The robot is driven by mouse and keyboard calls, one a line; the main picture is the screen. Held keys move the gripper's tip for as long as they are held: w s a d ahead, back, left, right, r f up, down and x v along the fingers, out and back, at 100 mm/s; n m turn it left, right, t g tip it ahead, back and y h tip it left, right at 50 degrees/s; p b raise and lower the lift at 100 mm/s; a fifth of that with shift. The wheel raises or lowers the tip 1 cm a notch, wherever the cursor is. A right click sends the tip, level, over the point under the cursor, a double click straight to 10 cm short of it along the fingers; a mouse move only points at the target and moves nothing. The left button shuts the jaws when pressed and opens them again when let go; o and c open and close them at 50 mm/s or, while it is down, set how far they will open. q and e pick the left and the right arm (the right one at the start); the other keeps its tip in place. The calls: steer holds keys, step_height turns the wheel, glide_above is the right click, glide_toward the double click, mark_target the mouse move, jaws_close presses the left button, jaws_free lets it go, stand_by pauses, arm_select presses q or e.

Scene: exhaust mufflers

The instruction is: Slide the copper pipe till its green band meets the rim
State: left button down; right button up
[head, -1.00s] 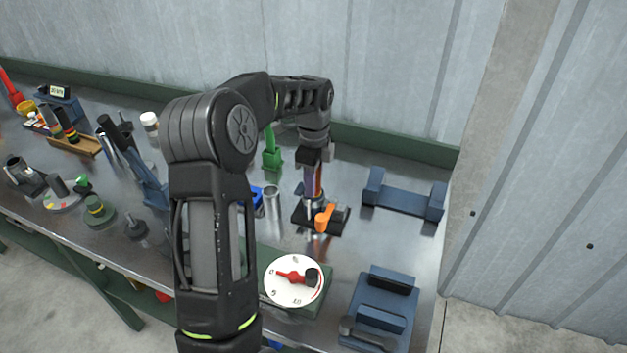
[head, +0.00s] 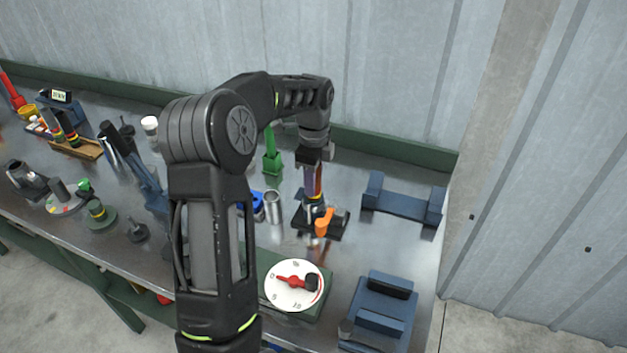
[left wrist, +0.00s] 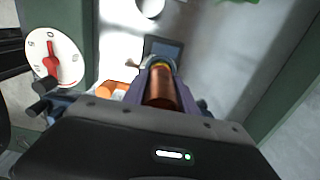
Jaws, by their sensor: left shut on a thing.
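The copper pipe (left wrist: 160,92) stands upright in my left gripper. In the left wrist view its copper body shows between the purple-grey fingers, with a yellow-green band (left wrist: 160,67) near its far end. My left gripper (head: 314,180) is shut on the pipe, above a black stand (head: 332,230) with an orange lever (head: 325,222). The lower end of the pipe meets a light-coloured collar at the stand. The gap between green band and rim is too small to judge. The orange lever also shows beside the pipe in the left wrist view (left wrist: 112,91). My right gripper is not in view.
A white dial (head: 294,285) with a red pointer sits in front of the stand. Blue cradles stand at right (head: 405,203) and front right (head: 381,309). A metal cup (head: 273,207) and a green post (head: 272,160) are close at left. The metal wall closes the back.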

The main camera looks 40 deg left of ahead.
arm_select(q)
steer(key=shift+r, duration=0.1)
steer(key=c, duration=0.9)
jaws_free()
steer(key=shift+r+b, duration=0.8)
steer(key=shift+r, duration=3.05)
